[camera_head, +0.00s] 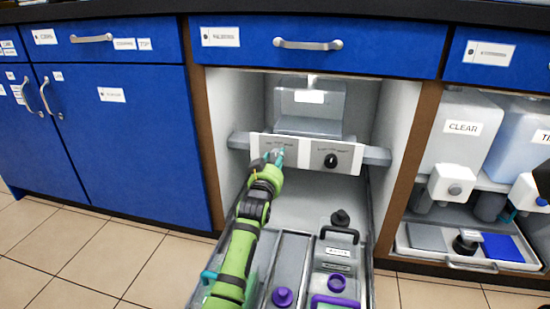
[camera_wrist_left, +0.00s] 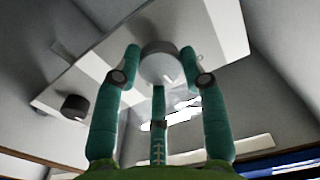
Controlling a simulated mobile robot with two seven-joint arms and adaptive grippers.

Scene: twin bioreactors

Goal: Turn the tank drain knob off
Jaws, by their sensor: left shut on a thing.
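A white panel (camera_head: 309,143) with two knobs spans the open bay under the middle drawer. My left gripper (camera_head: 275,157) reaches its left half and hides the knob there. In the left wrist view, the teal fingers of my left gripper (camera_wrist_left: 160,72) are closed around a round grey knob (camera_wrist_left: 160,60) on the panel's face. The panel's other knob (camera_head: 331,160) is black, stands free on the right half, and also shows in the left wrist view (camera_wrist_left: 75,107). The small print above the knobs is too blurred to read. My right gripper is out of view.
Below the panel, a pulled-out tray holds grey units, a black-capped one (camera_head: 340,225) and purple-capped parts (camera_head: 283,297). Right of the bay stand tanks, one labelled CLEAR (camera_head: 463,130). Blue cupboard doors (camera_head: 130,140) are shut at left. The tiled floor (camera_head: 110,255) is clear.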

